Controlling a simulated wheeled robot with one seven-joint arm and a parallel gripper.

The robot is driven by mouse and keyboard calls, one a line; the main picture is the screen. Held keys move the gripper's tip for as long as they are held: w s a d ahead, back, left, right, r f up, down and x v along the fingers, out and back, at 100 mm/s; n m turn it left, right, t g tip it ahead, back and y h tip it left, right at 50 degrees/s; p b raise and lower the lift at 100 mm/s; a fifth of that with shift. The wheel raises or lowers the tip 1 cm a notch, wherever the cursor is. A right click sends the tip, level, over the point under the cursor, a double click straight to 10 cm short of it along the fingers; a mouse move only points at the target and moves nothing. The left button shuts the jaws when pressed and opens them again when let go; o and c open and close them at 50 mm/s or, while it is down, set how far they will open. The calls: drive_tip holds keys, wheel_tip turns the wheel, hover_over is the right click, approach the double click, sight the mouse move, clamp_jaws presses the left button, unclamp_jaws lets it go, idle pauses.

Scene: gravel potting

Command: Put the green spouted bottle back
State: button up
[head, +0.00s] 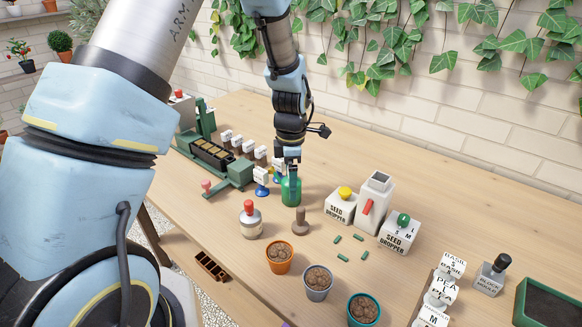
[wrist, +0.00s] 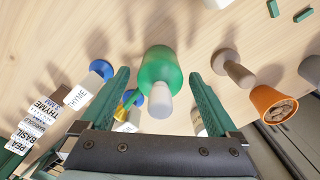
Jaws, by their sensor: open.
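The green spouted bottle (head: 291,192) stands upright on the wooden table, right under my arm's end. In the wrist view the green bottle (wrist: 160,72) shows its round green body and pale grey top between my two green fingers. My gripper (head: 291,165) is open, pointing down at the bottle; in the wrist view my gripper (wrist: 158,76) has a finger on each side, with visible gaps to the bottle. The head view partly hides the bottle's top behind the fingers. I cannot tell how far down the fingers reach beside it.
A wooden tamper (head: 300,222) and a red-topped jar (head: 250,222) stand close in front. Small blue-based tag holders (head: 262,182) are just left. Pots (head: 279,257) with soil line the front edge. Bare table lies behind the bottle.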

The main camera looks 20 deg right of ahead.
wheel_tip(320, 180, up, 13)
drive_tip(key=b, duration=0.3)
drive_tip(key=s+a+f+m, duration=0.1)
drive_tip(key=s+a+m, duration=0.1)
drive_tip(key=a+m, duration=0.6)
drive_tip(key=s+a+f+m+t, duration=0.1)
drive_tip(key=a+m, duration=0.7)
drive_tip(key=a, duration=1.4)
drive_tip(key=shift+s+t, duration=0.3)
drive_tip(key=shift+s, duration=0.25)
drive_tip(key=shift+o, duration=0.3)
